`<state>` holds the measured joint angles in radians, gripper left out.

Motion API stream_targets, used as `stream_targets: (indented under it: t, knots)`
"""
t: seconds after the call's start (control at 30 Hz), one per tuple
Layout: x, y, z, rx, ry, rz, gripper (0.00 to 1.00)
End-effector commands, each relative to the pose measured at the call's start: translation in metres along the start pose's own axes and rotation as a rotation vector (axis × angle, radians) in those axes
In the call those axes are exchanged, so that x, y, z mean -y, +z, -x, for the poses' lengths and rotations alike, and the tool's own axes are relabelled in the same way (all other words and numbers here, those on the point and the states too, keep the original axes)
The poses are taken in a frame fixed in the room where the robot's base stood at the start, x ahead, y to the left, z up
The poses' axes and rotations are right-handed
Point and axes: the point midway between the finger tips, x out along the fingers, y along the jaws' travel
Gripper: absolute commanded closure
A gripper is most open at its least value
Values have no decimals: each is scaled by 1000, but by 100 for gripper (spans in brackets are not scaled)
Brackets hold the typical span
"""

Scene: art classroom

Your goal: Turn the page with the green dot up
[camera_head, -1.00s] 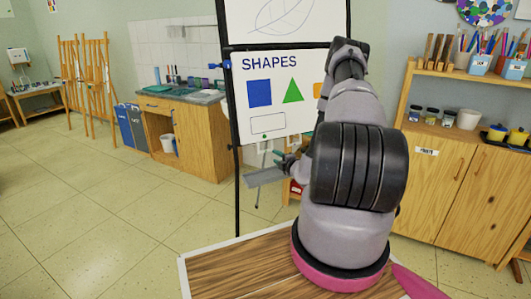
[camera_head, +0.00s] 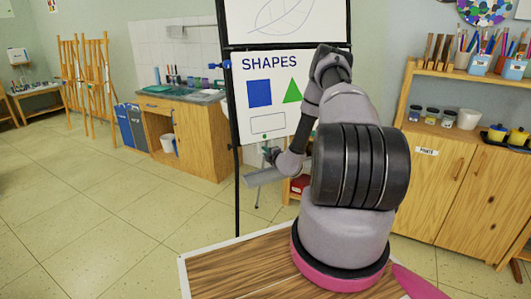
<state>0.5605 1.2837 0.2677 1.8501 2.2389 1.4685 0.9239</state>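The easel pad's lower page (camera_head: 288,68) reads "SHAPES" and shows a blue square, a green triangle and an empty box outline. It hangs flat, and my arm covers its right part. A page with a leaf drawing (camera_head: 285,18) is above the SHAPES page.
The easel's dark left post (camera_head: 237,190) runs down beside the page, with a blue clip (camera_head: 227,64) on it. A wooden cabinet (camera_head: 430,180) with jars and brushes stands at right. A sink counter (camera_head: 200,135) stands behind at left. The floor at left is clear.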

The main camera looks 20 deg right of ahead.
Motion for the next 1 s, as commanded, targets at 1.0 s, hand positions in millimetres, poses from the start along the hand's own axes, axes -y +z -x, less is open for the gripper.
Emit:
stream_targets:
  t: [1.0]
  knots:
    - [-10,1,67,2,4,-1,100]
